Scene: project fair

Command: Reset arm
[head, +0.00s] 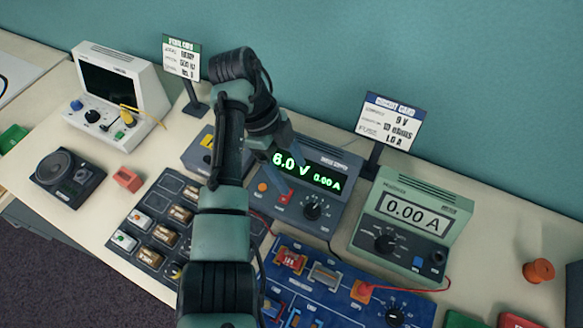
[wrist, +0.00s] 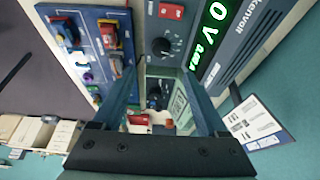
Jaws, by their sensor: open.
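My gripper (head: 286,152) is in front of the upper part of the blue-grey power supply (head: 328,222), whose green display reads 6.0 V and 0.00 A. My arm reaches up from the bottom of the head view and bends over at the top. In the wrist view my gripper (wrist: 162,72) has its two fingers spread, with nothing held between them. The power supply's knob (wrist: 161,46) shows between and beyond the fingers. I cannot tell whether a finger touches the power supply.
A green meter (head: 430,257) reading 0.00 A stands right of the power supply. A blue circuit board (head: 335,300) with red leads lies in front. A sign (head: 388,121) stands behind. A white oscilloscope (head: 118,90), black speaker box (head: 68,178) and parts tray (head: 118,213) are left.

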